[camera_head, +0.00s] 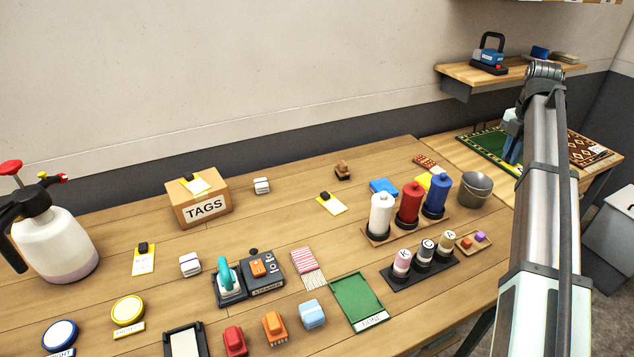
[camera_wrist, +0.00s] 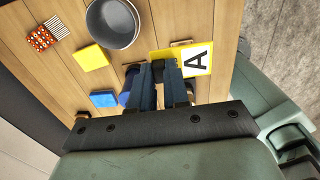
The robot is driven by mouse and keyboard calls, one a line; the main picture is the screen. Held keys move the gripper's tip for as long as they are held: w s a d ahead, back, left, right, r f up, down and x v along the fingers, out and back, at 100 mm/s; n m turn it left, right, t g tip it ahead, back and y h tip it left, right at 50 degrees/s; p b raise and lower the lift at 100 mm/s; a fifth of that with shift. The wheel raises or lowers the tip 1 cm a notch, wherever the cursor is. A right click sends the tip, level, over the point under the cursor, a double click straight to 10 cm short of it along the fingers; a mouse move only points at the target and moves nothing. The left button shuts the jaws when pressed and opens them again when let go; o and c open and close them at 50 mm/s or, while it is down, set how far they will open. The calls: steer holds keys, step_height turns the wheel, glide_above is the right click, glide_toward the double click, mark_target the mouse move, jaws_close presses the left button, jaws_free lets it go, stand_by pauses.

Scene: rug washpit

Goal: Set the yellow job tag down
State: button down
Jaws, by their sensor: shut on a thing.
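My gripper (camera_wrist: 160,72) is shut on a yellow job tag (camera_wrist: 207,48) with a white face and a black letter A, in the wrist view. The tag is held at the fingertips, above the wooden bench. Other yellow tags with black clips lie on the bench, one at the left (camera_head: 144,260) and one near the middle (camera_head: 333,204). Another (camera_head: 195,185) lies on the cardboard TAGS box (camera_head: 204,211).
A grey bucket (camera_head: 476,190) stands near the gripper and shows in the wrist view (camera_wrist: 111,25). Large white, red and blue (camera_head: 437,195) bottles stand left of it. A green tray (camera_head: 358,300) is empty. A patterned rug (camera_head: 588,152) lies at the far right.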

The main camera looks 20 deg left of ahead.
steer(key=w+a, duration=0.2)
steer(key=a, duration=0.5)
steer(key=w+a, duration=0.3)
steer(key=a, duration=0.3)
glide_above(290, 177)
step_height(290, 177, down, 10)
steer(key=shift+s+f, duration=0.15)
steer(key=shift+f, duration=5.4)
steer(key=c, duration=1.1)
jaws_free()
steer(key=shift+f, duration=0.15)
